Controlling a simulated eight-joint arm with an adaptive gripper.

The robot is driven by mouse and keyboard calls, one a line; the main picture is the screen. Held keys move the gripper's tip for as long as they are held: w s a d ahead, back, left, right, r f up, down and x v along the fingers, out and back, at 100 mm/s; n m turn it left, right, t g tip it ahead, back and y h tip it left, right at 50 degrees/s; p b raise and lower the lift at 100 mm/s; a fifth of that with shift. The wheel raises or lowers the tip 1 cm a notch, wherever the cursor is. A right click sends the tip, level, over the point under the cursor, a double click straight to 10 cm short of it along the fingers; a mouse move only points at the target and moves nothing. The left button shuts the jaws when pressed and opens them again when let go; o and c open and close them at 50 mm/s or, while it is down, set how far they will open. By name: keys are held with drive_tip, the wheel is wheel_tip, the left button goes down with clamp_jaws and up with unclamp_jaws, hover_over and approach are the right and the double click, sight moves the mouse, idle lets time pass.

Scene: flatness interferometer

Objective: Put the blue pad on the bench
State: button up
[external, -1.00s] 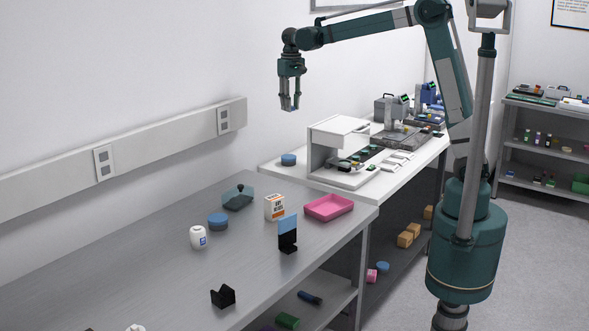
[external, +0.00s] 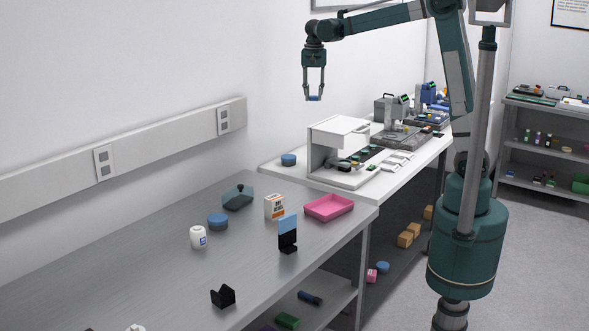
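My gripper (external: 315,94) hangs high above the white bench (external: 275,168), fingers pointing down. A small, flat blue piece, seemingly the blue pad (external: 315,98), spans the gap between its fingertips, and the fingers are shut on it. The pad is in the air, clear of every surface. The grey bench (external: 110,265) lies lower, in front and to the left.
Round blue things sit on the white bench (external: 288,160) and grey bench (external: 218,222). The grey bench also bears a pink tray (external: 329,207), a box (external: 274,207), a white bottle (external: 198,237) and a black-and-blue stand (external: 288,240). A white open-fronted housing (external: 340,135) stands below the gripper.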

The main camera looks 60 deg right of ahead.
drive_tip(key=s+d+m+p, duration=0.5)
drive_tip(key=s+d+m, duration=1.4)
drive_tip(key=d+m, duration=0.3)
drive_tip(key=shift+m, duration=0.8)
drive_tip(key=shift+a+f, duration=0.2)
drive_tip(key=shift+f, duration=1.1)
drive_tip(key=shift+a+f, duration=0.15)
drive_tip(key=shift+f, duration=1.15)
wheel_tip(320, 180, down, 24)
drive_tip(key=shift+f, duration=0.15)
drive_tip(key=shift+f, duration=0.1)
drive_tip(key=shift+f, duration=1.75)
drive_tip(key=shift+f+b, duration=0.25)
drive_tip(key=shift+b, duration=0.25)
